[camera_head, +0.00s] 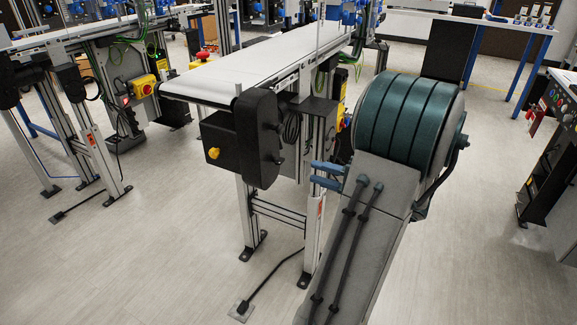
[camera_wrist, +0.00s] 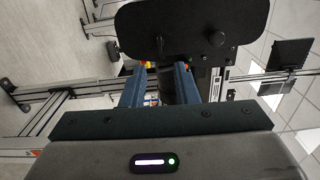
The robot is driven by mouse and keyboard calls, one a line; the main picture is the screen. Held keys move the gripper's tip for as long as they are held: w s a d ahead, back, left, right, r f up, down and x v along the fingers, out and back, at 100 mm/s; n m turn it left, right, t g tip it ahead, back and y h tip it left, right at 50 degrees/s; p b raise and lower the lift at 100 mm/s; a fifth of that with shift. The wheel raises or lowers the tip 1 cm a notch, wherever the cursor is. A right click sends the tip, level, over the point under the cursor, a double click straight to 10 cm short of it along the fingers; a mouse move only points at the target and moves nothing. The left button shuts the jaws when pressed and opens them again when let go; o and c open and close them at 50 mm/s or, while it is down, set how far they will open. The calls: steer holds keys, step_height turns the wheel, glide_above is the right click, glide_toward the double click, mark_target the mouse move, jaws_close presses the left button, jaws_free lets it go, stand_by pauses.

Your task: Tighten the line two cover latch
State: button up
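The black rounded cover (camera_head: 258,138) is on the near end of the middle conveyor; no label shows which line this is. Dark knobs stick out from its right side, one of them a knob (camera_head: 279,159) low on the cover. In the wrist view the cover (camera_wrist: 180,22) spans the top, with a round knob (camera_wrist: 216,40) on its face. My gripper (camera_head: 326,175) is to the right of the cover, apart from it. Its two blue fingers, also in the wrist view (camera_wrist: 160,72), are spread with a gap and hold nothing. I cannot tell which knob is the latch.
A black box with a yellow knob (camera_head: 213,153) sits left of the cover. The conveyor belt (camera_head: 240,75) runs away behind it on aluminium legs. A second conveyor (camera_head: 75,35) stands left, a control panel (camera_head: 560,110) right. Floor between is mostly clear.

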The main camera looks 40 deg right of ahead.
mark_target(278, 161)
steer(key=x, duration=0.8)
steer(key=shift+w+a, duration=0.25)
steer(key=shift+w, duration=0.1)
jaws_close()
